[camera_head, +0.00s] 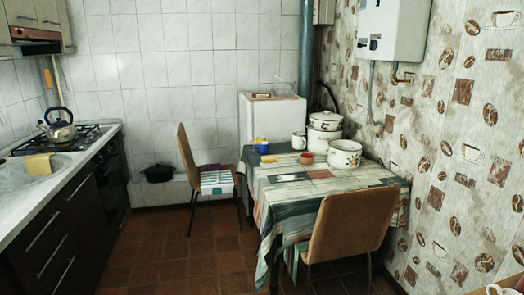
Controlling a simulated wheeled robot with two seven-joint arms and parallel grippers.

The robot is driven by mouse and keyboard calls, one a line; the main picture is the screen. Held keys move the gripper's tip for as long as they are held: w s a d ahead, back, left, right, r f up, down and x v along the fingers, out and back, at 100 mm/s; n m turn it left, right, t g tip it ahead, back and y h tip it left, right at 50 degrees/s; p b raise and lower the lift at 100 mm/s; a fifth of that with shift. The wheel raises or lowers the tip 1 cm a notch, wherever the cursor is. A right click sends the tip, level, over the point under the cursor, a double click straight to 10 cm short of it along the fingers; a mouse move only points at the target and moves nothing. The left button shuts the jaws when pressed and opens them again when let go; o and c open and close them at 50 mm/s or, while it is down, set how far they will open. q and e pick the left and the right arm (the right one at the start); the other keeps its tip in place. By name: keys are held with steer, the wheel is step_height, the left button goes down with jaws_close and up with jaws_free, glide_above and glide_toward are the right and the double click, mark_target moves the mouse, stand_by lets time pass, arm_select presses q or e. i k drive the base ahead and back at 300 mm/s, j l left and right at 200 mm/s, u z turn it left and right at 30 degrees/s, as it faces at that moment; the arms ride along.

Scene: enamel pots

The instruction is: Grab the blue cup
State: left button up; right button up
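A small blue cup (262,149) stands on the far left part of the table, near the table's back edge. Something yellow shows at its top; I cannot tell if that is its inside or another item. Neither of my grippers is in view, and no arm shows near the cup.
The cloth-covered table (284,196) also holds a white mug (299,141), an orange-red bowl (307,158) and white enamel pots (345,155). One chair (352,226) stands at the table's front, another (190,160) at its left. The tiled floor (195,262) between counter and table is open.

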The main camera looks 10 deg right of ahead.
mark_target(263, 146)
steer(key=i+l+u, duration=0.1)
steer(key=i+u, duration=0.25)
steer(key=i, duration=2.15)
